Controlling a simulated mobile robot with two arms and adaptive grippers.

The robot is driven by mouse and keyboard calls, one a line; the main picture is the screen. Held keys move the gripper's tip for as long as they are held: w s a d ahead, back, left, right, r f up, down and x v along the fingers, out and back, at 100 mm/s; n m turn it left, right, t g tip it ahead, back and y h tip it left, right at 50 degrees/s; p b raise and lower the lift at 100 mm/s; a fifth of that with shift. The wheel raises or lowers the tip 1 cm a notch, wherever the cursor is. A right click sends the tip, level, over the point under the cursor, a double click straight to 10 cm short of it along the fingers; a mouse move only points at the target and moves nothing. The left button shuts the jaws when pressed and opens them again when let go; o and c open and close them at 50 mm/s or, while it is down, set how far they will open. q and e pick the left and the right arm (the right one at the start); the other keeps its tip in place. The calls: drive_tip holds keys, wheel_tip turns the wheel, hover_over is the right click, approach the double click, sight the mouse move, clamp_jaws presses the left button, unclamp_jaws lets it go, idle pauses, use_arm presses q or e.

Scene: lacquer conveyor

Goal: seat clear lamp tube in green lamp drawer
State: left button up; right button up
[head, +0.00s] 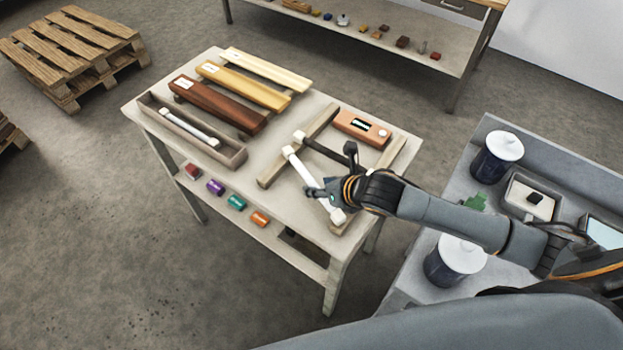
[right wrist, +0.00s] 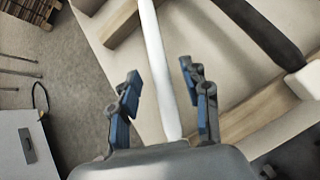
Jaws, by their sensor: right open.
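A pale white lamp tube (head: 306,177) with white end caps lies across the wooden rails on the table; it also shows in the right wrist view (right wrist: 157,70). It looks like the clear tube. A dark tube (head: 325,152) with a white cap lies beside it, also in the right wrist view (right wrist: 262,30). My right gripper (head: 333,172) is open over the pale tube. In the right wrist view its fingers (right wrist: 160,74) stand on either side of the tube, apart from it. No green drawer is clearly seen; a small green-teal piece (head: 237,202) is on the lower shelf. My left gripper is not seen.
An open wooden box (head: 236,160) at the table's left holds another white tube (head: 190,127). Brown (head: 218,104) and yellow (head: 243,86) long pieces lie behind it. An orange device (head: 362,128) sits at the back right. Dark canisters with white lids (head: 497,160) stand on the grey bench.

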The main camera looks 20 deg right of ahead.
drive_tip(key=shift+w+a+f, duration=0.2)
drive_tip(key=shift+w+f, duration=0.15)
drive_tip(key=shift+w, duration=0.05)
clamp_jaws()
drive_tip(key=shift+r, duration=0.15)
